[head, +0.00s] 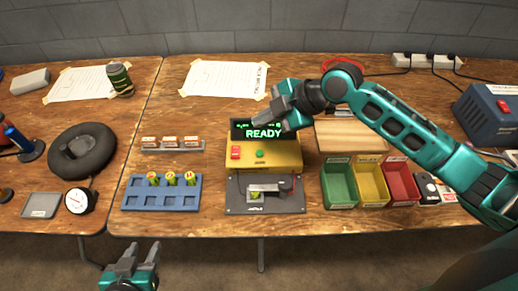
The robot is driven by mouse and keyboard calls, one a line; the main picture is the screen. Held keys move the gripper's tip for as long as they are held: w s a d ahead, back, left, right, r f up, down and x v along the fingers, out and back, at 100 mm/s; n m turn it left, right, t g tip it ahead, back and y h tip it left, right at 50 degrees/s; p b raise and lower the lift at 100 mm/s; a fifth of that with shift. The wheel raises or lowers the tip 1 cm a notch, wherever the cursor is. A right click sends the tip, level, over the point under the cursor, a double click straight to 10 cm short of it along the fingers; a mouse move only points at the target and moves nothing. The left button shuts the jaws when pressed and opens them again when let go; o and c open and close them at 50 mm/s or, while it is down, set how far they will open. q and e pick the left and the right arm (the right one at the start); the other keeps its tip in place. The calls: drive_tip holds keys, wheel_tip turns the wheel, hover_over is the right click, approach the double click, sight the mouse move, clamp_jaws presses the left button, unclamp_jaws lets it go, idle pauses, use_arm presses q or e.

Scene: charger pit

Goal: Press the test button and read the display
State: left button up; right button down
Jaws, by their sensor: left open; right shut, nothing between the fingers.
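A yellow tester box (285,156) stands in the middle of the table. Its dark display (264,133) reads "READY" in green, with smaller green text above it that my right gripper partly covers. A red button (236,151) and a green button (260,154) sit on the box's face; which one is the test button I cannot tell. My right gripper (287,119) is shut and empty, in front of the display's upper right part. My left gripper (139,254) is open and empty, low in front of the table's front edge.
A dark fixture (240,205) lies before the box. A blue rack (135,199) with several battery cells is at left. Green (339,186), yellow (370,184) and red (402,183) bins stand at right, beside a wooden board (350,138).

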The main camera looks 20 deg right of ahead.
sight(263, 154)
wheel_tip(263, 154, down, 9)
drive_tip(key=b, duration=0.4)
drive_tip(key=shift+r, duration=0.2)
drive_tip(key=shift+f+b, duration=0.15)
drive_tip(key=shift+b, duration=0.15)
idle(1.5)
drive_tip(key=shift+f, duration=0.4)
